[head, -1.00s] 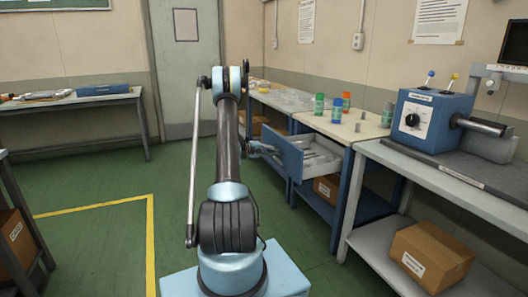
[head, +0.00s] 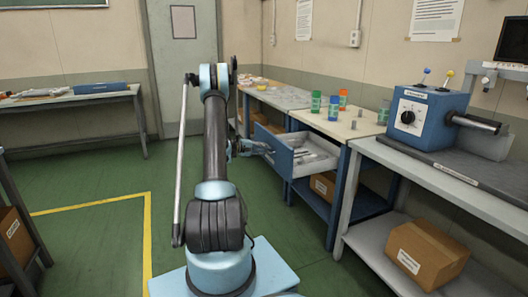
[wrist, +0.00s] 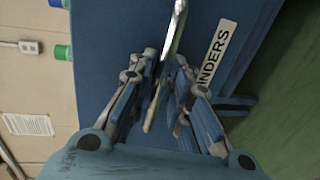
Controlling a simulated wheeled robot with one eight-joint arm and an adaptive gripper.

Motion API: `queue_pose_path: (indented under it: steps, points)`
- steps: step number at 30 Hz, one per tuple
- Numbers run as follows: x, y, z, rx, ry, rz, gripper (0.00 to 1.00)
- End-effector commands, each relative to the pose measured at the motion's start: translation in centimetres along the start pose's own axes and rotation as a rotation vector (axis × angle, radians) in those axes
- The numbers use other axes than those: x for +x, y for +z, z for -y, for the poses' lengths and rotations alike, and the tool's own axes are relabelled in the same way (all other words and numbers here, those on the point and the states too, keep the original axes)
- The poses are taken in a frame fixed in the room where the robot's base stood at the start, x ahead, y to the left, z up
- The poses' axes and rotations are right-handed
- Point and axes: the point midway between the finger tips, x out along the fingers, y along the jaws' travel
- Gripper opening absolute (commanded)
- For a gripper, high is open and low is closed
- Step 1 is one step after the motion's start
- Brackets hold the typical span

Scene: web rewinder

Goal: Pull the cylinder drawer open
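The cylinder drawer (head: 277,152) stands pulled out from under the cream-topped bench, its inside with grey dividers in view. Its blue front fills much of the wrist view (wrist: 110,25), with a white label (wrist: 218,52) whose visible letters end in "INDERS". The metal bar handle (wrist: 174,32) runs between my fingertips. My gripper (head: 268,147) is at the drawer front; in the wrist view my gripper (wrist: 166,62) has its fingers apart on either side of the handle, with a gap showing. Contact with the handle is not visible.
The bench top (head: 345,126) holds green, blue and orange-capped bottles and small grey cylinders. A blue machine (head: 430,118) sits on the grey bench at right. Cardboard boxes (head: 425,255) stand on the lower shelves.

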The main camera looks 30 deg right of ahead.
Motion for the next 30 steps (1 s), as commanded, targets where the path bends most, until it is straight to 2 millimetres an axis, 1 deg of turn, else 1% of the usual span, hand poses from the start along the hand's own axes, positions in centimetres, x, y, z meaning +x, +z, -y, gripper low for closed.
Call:
queue_pose_path:
  steps: [4,8,11,15,21,24,30]
  points:
    - [-0.1,0.0,-0.1,0.0,0.001,0.001,0.18]
    - [-1.2,0.0,0.0,-0.001,0.001,-0.002,0.18]
    - [-2.8,0.0,0.0,-0.001,0.0,-0.001,0.18]
    - [-5.6,-0.1,0.1,-0.001,0.0,-0.003,0.18]
    - [-9.2,-0.1,0.1,-0.001,0.0,-0.002,0.18]
    - [-10.5,-0.1,0.1,-0.001,0.0,-0.002,0.18]
    - [-11.8,0.0,0.1,-0.001,0.0,0.001,0.18]
